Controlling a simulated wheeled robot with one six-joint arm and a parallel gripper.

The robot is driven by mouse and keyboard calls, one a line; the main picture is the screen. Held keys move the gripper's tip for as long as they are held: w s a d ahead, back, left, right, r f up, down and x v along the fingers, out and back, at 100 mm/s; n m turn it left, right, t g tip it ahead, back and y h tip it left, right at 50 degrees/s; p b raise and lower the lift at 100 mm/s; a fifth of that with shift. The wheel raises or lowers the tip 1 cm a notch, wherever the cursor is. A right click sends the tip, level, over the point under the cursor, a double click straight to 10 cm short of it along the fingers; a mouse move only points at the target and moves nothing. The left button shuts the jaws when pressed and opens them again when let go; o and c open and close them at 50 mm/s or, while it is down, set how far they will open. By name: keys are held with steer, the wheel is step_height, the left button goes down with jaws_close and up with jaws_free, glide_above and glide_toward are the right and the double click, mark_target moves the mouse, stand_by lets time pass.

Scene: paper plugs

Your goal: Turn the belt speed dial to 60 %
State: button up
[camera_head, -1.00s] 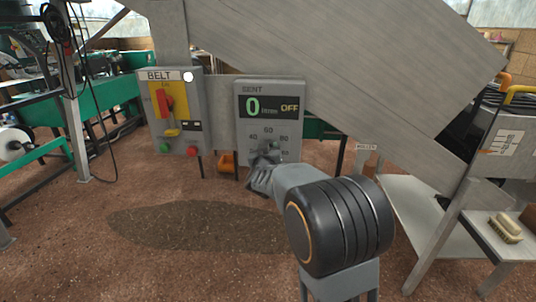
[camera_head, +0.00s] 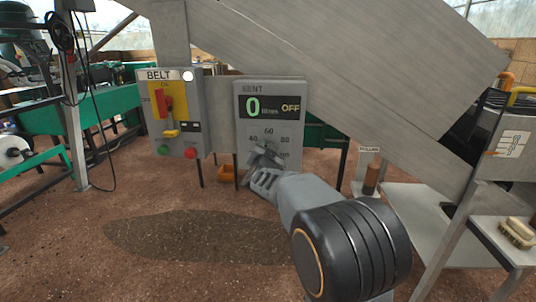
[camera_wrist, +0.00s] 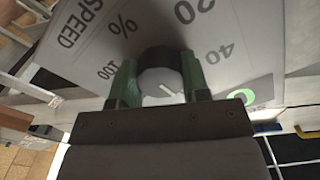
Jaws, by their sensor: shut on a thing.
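The belt speed dial (camera_wrist: 162,84) is on the face of a grey box (camera_head: 297,140). My gripper (camera_wrist: 160,80) is shut on the dial, with one green finger on each side of it. A short white mark on the dial slants toward the lower right in the wrist view. There 20, 40 and 100 show around the dial; 60 and 80 are hidden behind my gripper. In the head view my gripper (camera_head: 265,158) covers most of the dial, with 60 readable just above it. The display (camera_head: 269,107) reads 0 and OFF.
The BELT switch box (camera_head: 188,115) with a red handle stands just left of the dial box. A sloping grey metal chute (camera_head: 370,90) hangs above and to the right. A side table with a brush (camera_head: 517,233) is at the right.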

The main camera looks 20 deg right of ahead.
stand_by(0.3)
steer(key=o, duration=0.9)
steer(key=shift+p+v, duration=1.15)
steer(key=shift+v, duration=5.8)
